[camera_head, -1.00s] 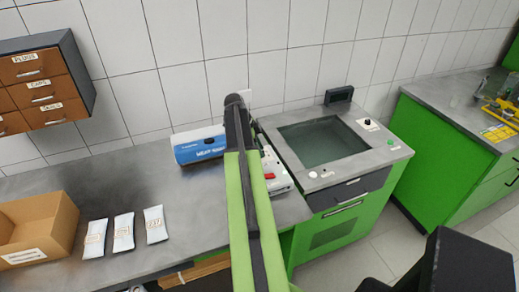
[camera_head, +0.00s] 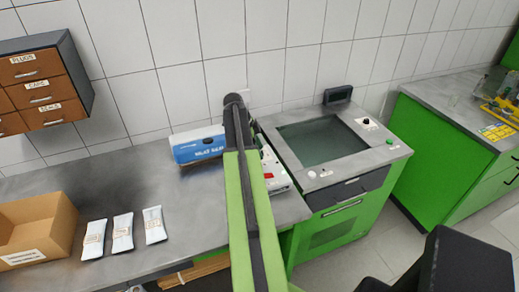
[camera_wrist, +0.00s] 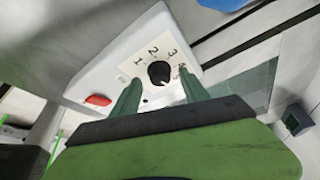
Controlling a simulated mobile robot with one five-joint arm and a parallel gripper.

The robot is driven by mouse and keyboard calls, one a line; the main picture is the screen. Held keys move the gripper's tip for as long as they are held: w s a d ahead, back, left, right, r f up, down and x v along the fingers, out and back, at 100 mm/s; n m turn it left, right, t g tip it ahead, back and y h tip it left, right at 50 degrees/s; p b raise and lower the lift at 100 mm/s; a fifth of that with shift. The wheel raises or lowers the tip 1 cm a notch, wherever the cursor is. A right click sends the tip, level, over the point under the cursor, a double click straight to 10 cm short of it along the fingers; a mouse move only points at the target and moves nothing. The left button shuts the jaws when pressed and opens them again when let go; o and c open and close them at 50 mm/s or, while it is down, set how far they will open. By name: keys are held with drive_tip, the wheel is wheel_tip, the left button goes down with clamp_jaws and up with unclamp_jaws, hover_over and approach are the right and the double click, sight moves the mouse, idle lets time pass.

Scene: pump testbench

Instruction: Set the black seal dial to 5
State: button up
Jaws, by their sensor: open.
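The black seal dial (camera_wrist: 159,72) is in the wrist view, a round knob on a white panel with the numbers 1 to 5 around it. A pale mark shows near its lower edge; I cannot tell which number it points at. My gripper (camera_wrist: 158,78) is open, with one dark green finger on each side of the dial; I cannot tell whether they touch it. A red switch (camera_wrist: 97,100) is left of the dial on the same white housing (camera_wrist: 118,50). In the head view, the white device (camera_head: 279,177) is partly behind my arm, which hides the dial.
A blue box (camera_head: 198,146) is left of my arm on the grey bench (camera_head: 185,205). Several white packets (camera_head: 123,233) and a cardboard box (camera_head: 40,225) lie further left. A green cabinet with a dark window (camera_head: 322,140) stands to the right, with its own small knob (camera_head: 367,121).

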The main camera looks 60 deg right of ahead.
drive_tip(key=p+v, duration=1.5)
drive_tip(key=v, duration=0.2)
drive_tip(key=shift+r+p, duration=0.2)
drive_tip(key=shift+p, duration=0.2)
